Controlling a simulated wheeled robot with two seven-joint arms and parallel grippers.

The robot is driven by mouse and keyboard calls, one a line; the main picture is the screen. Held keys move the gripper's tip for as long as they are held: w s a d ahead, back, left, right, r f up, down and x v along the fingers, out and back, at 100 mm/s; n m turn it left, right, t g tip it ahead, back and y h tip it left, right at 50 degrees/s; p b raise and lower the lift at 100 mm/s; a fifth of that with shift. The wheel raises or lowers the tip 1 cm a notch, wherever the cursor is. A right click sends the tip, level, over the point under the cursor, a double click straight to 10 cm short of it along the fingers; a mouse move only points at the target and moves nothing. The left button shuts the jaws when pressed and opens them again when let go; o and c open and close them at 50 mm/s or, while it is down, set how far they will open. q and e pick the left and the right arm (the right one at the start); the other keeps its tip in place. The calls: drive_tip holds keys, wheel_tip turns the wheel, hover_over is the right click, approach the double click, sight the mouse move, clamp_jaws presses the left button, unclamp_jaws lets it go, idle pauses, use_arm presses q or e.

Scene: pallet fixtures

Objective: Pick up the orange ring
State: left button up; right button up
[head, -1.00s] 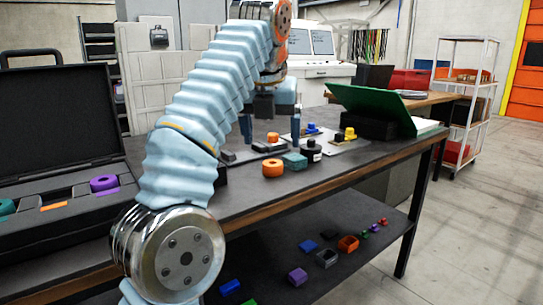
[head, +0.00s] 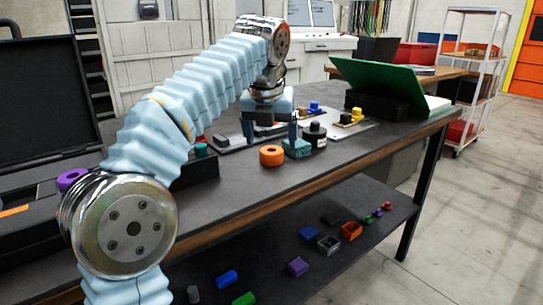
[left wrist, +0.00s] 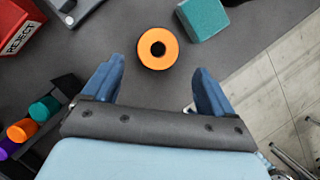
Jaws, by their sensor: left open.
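The orange ring (head: 271,159) lies flat on the dark bench top, near its front edge. In the left wrist view the ring (left wrist: 144,51) lies ahead of the fingertips, roughly centred between them, with its hole facing the camera. My left gripper (head: 270,135) points down with its fingers apart and nothing between them. It looks to be above and behind the ring in the head view, not touching it. In the left wrist view my left gripper (left wrist: 158,72) shows both blue fingers wide apart. My right gripper is out of view.
A teal block (head: 297,149) sits close right of the ring, with a black cylinder (head: 315,137) beside it. A red REJECT bin (left wrist: 18,28) and a holder with coloured cylinders (left wrist: 45,108) stand left in the wrist view. Bench in front of the ring is clear.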

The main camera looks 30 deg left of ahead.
sight(271, 150)
use_arm(q)
drive_tip(key=x, duration=0.5)
drive_tip(key=shift+w+a, duration=0.2)
drive_tip(key=shift+a, duration=0.1)
drive_tip(key=shift+r, duration=0.1)
drive_tip(key=c, duration=1.2)
drive_tip(key=shift+r, duration=0.1)
